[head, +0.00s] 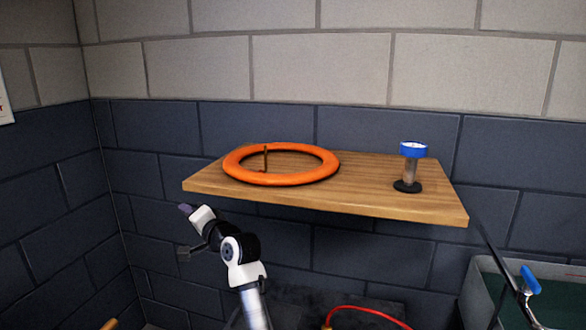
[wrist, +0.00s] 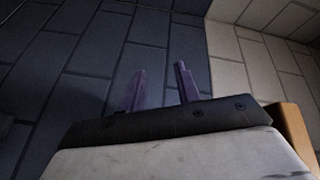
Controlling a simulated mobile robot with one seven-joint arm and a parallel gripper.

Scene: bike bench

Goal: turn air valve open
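A blue lever handle (head: 530,280) on a bright metal fitting is at the lower right of the head view, and it looks like the air valve. The fitting's lower part is cut off by the frame edge. My gripper (head: 186,209) is far to the left of it, left of and below the wooden shelf, pointing up and left. In the wrist view its two purple fingers (wrist: 160,82) stand apart with nothing between them, in front of the dark block wall. The valve is not in the wrist view.
A wooden shelf (head: 350,204) carries an orange ring (head: 233,174) and a blue-topped stand (head: 409,172). A red hose (head: 365,309) curves below the shelf. A grey-rimmed bin (head: 474,285) stands beside the lever. A dark thin rod (head: 492,248) slants there. Block walls close the back and left.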

